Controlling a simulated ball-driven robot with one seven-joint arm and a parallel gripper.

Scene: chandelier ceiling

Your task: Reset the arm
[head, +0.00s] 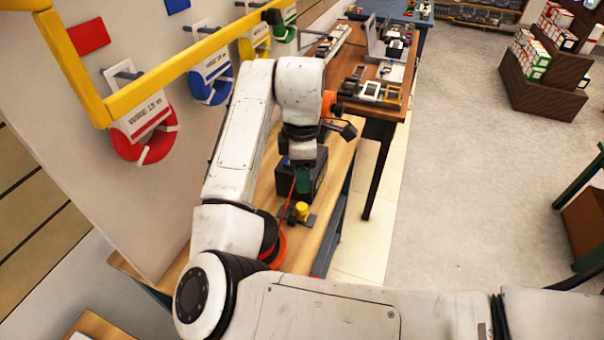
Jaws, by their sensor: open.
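My white arm reaches from the bottom of the head view up over a wooden table (328,232) and bends down at its far end. My gripper (304,178) points down over the table and is open; its fingers are small and hard to make out. I see nothing held in it. A dark box-like object (319,181) is on the table behind and beside the gripper. A small yellow object (299,212) is just in front; whether the gripper touches either cannot be told.
A white panel (75,130) with a yellow frame and colored hanging rings, such as a red ring (168,135), stands at the left. A second table (405,98) with small items is farther back. Grey floor (470,200) is open at the right, with a wooden shelf (545,92) beyond.

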